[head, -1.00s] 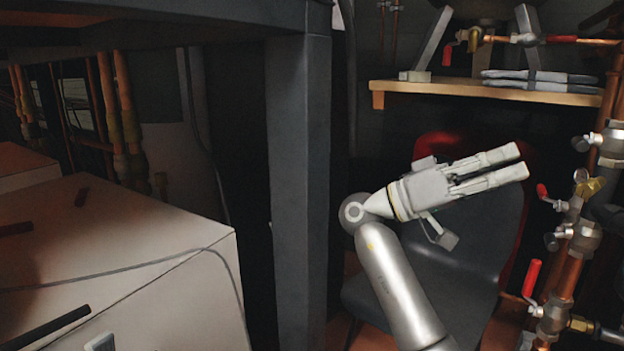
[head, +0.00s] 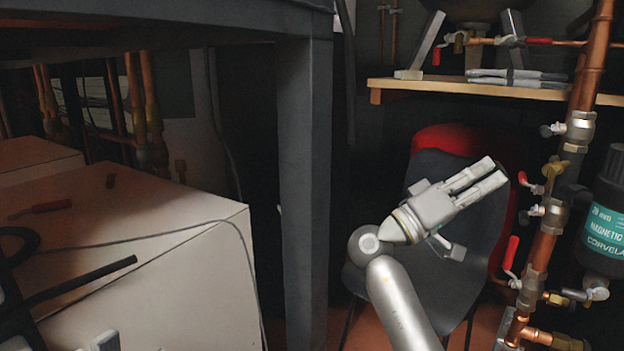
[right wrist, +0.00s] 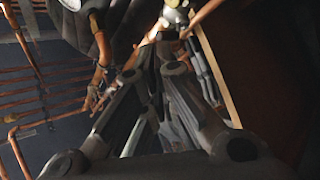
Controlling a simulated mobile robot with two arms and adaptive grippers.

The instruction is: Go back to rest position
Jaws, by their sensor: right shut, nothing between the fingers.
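My right gripper (head: 487,176) is in the right half of the head view, raised in front of a dark chair and pointing up and to the right. Its two fingers lie close together and hold nothing. In the right wrist view the fingers (right wrist: 160,75) reach forward towards copper pipes and a wooden edge. They look apart from the pipes, though the exact gap cannot be told.
A dark chair (head: 430,215) stands behind my right arm. Copper pipes with red-handled valves (head: 548,215) and a black filter (head: 608,225) stand at right. A wooden shelf (head: 430,86) is above. A dark post (head: 305,200) and white box (head: 150,240) are at left.

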